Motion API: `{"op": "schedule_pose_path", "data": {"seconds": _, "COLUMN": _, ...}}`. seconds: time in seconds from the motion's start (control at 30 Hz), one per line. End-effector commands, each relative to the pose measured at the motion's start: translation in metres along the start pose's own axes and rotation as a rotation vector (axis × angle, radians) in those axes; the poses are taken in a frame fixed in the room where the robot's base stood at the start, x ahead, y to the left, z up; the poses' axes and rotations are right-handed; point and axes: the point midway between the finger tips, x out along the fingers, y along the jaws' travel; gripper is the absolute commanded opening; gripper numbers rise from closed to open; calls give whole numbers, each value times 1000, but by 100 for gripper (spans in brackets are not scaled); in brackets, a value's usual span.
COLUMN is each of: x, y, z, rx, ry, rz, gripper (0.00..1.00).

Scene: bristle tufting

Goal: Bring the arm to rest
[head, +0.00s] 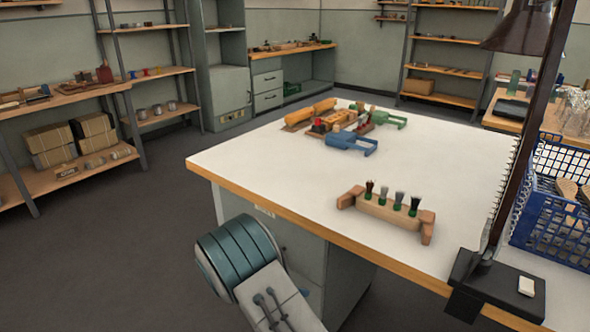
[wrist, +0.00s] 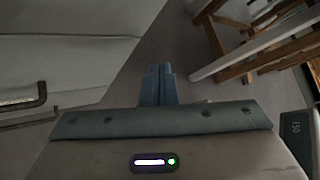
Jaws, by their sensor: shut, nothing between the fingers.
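My arm shows at the lower middle of the head view, in front of the white table (head: 270,168) and below its edge. My gripper (wrist: 159,72) shows in the wrist view, its two fingers shut together with nothing between them. It hangs over the floor, apart from the table top. The gripper itself cannot be made out in the head view. A wooden block (head: 385,211) with several dark bristle tufts in green bases stands near the table's front edge.
Blue (head: 350,141) and green (head: 388,118) tools lie near orange rolls (head: 318,110) farther back. A lamp base (head: 497,283) and a blue crate (head: 552,210) stand at the right. Shelves (head: 65,175) line the left. The grey floor (head: 120,260) at left is clear.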

Motion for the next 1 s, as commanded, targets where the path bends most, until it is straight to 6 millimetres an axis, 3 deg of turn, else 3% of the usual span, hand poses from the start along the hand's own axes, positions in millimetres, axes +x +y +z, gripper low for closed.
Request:
{"op": "schedule_pose_path", "data": {"seconds": 0.03, "x": -7, "y": -27, "z": 23, "rx": 91, "ry": 61, "rz": 1, "gripper": 0}}
{"op": "schedule_pose_path", "data": {"seconds": 0.1, "x": -12, "y": -55, "z": 40, "rx": 214, "ry": 140, "rz": -1, "gripper": 0}}
{"op": "schedule_pose_path", "data": {"seconds": 0.4, "x": -35, "y": -174, "z": 98, "rx": 746, "ry": 456, "rz": -47, "gripper": 0}}
{"op": "schedule_pose_path", "data": {"seconds": 0.7, "x": -69, "y": -289, "z": 137, "rx": 1278, "ry": 737, "rz": -141, "gripper": 0}}
{"op": "schedule_pose_path", "data": {"seconds": 1.0, "x": -109, "y": -392, "z": 157, "rx": 1800, "ry": 991, "rz": -279, "gripper": 0}}
